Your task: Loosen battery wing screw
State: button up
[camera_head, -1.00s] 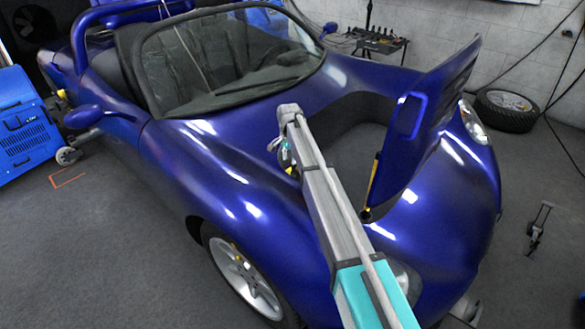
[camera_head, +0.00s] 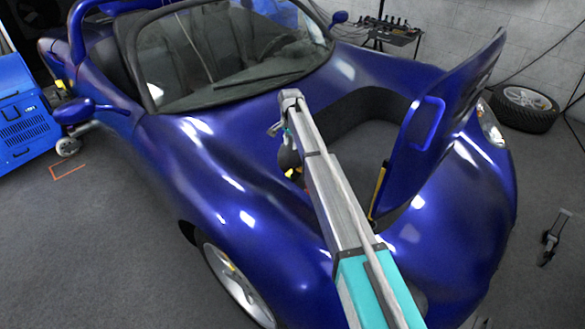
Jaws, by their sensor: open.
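My arm reaches over the front of the blue car (camera_head: 230,190) into its open front compartment (camera_head: 385,130). The end of the arm bends downward at the compartment's left edge. My gripper (camera_head: 291,172) shows there as a small dark shape with yellow bits, partly hidden behind my own arm. It is open, and I see nothing held in it. I cannot make out the battery or its wing screw. My arm and the compartment's rim hide that area, and whether the gripper touches anything is unclear.
The raised front lid (camera_head: 432,140) stands to the right of my arm, with a yellow strut (camera_head: 378,190) beside it. The windshield (camera_head: 235,50) rises behind. A blue machine (camera_head: 22,120) stands at left, and a loose wheel (camera_head: 524,106) lies at right. The floor at lower left is clear.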

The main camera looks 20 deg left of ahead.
aim_at(288, 174)
jog(key=shift+f, duration=0.15)
notch_tip(288, 174, down, 14)
jog(key=b, duration=1.3)
jog(key=shift+r+b, duration=0.25)
jog(key=shift+b, duration=0.15)
dwell(0.4)
grip_shut()
